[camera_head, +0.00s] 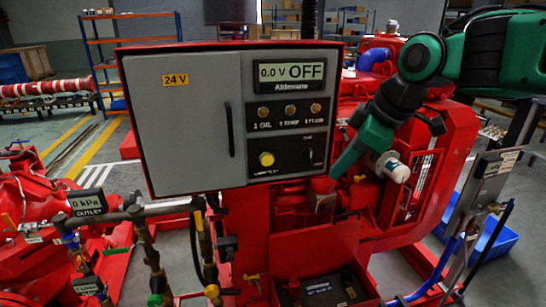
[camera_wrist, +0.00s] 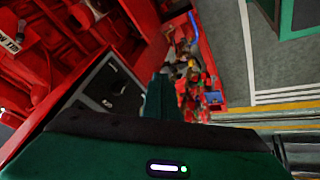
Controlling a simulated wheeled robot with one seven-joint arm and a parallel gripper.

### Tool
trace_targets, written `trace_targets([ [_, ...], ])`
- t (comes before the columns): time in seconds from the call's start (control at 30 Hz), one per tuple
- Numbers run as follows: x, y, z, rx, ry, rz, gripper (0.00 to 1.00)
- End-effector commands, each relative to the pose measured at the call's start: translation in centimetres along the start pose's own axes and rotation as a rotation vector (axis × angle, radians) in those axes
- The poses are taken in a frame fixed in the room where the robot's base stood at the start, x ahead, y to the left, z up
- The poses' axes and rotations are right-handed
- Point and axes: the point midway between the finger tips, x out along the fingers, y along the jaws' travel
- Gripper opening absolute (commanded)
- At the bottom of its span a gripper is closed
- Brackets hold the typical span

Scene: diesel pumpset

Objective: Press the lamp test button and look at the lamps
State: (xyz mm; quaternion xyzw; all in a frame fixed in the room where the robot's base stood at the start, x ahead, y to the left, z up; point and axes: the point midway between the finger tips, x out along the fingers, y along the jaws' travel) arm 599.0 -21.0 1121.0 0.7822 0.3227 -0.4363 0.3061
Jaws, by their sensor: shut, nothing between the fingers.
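The grey control cabinet (camera_head: 188,130) with a red frame stands in the middle of the head view. Its right-hand panel has a display (camera_head: 291,71) reading 0.0 V and OFF. Below it is a row of three small amber lamps (camera_head: 290,110), labelled OIL, TEMP and a third I cannot read surely; I cannot tell whether they are lit. A round yellow button (camera_head: 266,159) sits lower left on the black panel, with a dark knob (camera_head: 308,154) to its right. My gripper (camera_head: 336,174) is shut and empty, right of the panel, apart from the button. Its green fingers (camera_wrist: 160,96) show in the wrist view.
Red engine parts (camera_head: 440,180) stand behind and right of the cabinet. An open red box (camera_head: 318,250) with dark contents is below. Pipes with valves (camera_head: 150,245) rise at front left. A grey gauge post (camera_head: 480,190) stands at right.

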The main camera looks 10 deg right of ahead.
Motion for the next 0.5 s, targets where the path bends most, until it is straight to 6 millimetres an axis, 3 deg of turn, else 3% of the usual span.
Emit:
trace_targets([
  [0.03,-0.6,-0.2,-2.3,-0.113,0.041,0.0,0.0],
  [0.1,-1.3,-0.8,-5.0,-0.256,0.092,0.001,0.0],
  [0.2,-2.1,-1.4,-7.5,-0.399,0.143,0.004,0.0],
  [0.33,-2.7,-2.0,-9.1,-0.49,0.174,0.007,0.0],
  [0.5,-2.8,-2.0,-9.3,-0.504,0.179,0.009,0.0],
])
